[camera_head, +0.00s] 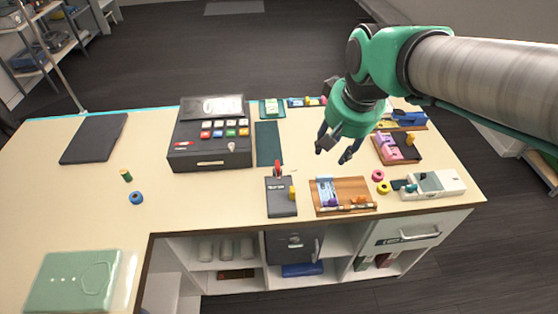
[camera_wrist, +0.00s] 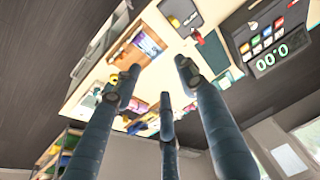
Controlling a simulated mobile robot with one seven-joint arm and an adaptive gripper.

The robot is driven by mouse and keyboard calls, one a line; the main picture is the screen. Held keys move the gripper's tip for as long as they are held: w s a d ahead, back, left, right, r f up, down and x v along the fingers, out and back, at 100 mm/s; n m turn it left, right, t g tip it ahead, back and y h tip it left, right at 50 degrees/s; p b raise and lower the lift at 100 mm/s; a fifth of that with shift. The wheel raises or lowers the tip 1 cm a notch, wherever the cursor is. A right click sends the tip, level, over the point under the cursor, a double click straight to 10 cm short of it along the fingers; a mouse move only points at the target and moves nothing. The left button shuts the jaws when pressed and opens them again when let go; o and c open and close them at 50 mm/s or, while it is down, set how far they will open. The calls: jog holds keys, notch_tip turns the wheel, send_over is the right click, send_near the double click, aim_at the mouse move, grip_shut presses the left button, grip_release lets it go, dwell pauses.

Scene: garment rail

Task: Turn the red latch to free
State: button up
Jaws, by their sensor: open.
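A small upright red piece (camera_head: 277,168), which looks like the red latch, stands at the back edge of a dark grey block (camera_head: 281,204) near the counter's front. Its exact setting is too small to read. A yellow piece (camera_head: 292,192) sits on the block's right side. My gripper (camera_head: 337,146) is open and empty, above the counter, to the right of the red piece and apart from it. In the wrist view the gripper's fingers (camera_wrist: 160,77) are spread with nothing between them. The dark block (camera_wrist: 180,14) shows there at the top, with the red piece (camera_wrist: 194,35) beside it.
A cash register (camera_head: 211,150) stands to the left. A wooden board (camera_head: 352,194) with small parts lies right of the block, then pink and yellow rings (camera_head: 380,181) and a white device (camera_head: 438,185). A dark green mat (camera_head: 268,143) lies behind.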

jog(key=w+a+f+g+p, duration=0.1)
jog(key=w+a+f+p, duration=0.15)
jog(key=w, duration=0.45)
jog(key=w+a+f+g+p, duration=0.1)
jog(key=w+a+f, duration=0.15)
jog(key=w, duration=0.35)
jog(key=g+p, duration=0.2)
jog(key=p, duration=0.1)
send_over(278, 170)
jog(key=w, duration=0.2)
notch_tip(278, 170, down, 11)
jog(key=shift+d+f, duration=0.25)
jog(key=shift+f, duration=0.1)
notch_tip(278, 170, down, 14)
jog(key=shift+r+b, duration=0.15)
jog(key=shift+b, duration=0.45)
grip_shut()
